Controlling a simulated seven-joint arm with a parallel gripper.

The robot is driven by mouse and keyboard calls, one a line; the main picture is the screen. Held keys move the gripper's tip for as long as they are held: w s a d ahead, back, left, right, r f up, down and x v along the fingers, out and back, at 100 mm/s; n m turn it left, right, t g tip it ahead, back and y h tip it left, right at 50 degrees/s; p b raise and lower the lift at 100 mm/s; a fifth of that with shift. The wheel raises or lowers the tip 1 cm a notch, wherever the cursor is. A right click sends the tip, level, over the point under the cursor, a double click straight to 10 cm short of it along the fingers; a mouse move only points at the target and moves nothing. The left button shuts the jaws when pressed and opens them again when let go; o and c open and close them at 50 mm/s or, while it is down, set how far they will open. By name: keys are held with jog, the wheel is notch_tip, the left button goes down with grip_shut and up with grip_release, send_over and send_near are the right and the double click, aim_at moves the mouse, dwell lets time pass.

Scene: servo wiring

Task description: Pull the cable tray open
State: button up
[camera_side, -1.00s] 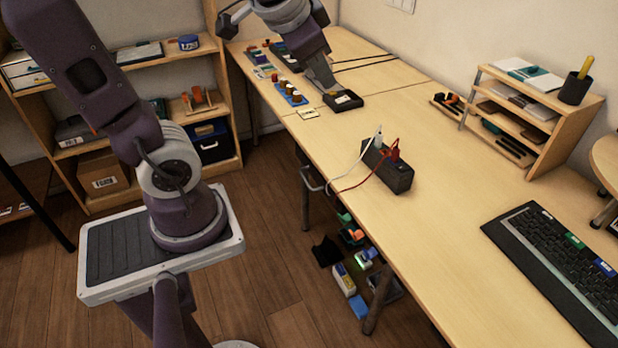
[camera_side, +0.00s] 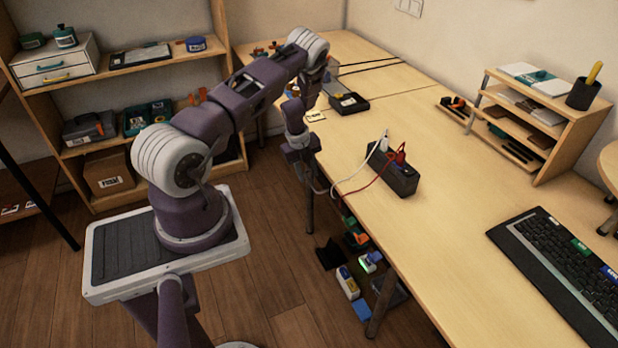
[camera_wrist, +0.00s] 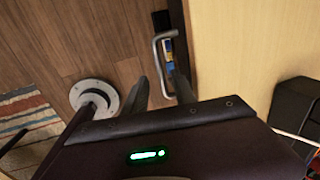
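The cable tray's grey U-shaped handle (camera_wrist: 155,55) stands out from a dark front at the desk edge in the wrist view. The tray body is mostly hidden under the desk. My gripper (camera_wrist: 158,82) is open, with one dark finger on each side of the handle's near end as seen in this view. I cannot tell whether a finger touches the handle. In the side view my gripper (camera_side: 308,180) is low beside the desk's left edge, and my wrist covers most of the handle there.
A black power box (camera_side: 396,176) with a white and a red cable sits on the desk (camera_side: 440,230) near that edge. A keyboard (camera_side: 560,268) lies farther right. Several small items (camera_side: 347,283) lie on the floor below. Open floor (camera_side: 260,230) lies left of the desk.

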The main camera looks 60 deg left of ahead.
jog(key=shift+w+f, duration=0.15)
jog(key=shift+f, duration=0.55)
jog(key=shift+w+f, duration=0.15)
jog(key=shift+f, duration=0.5)
grip_shut()
dwell(0.3)
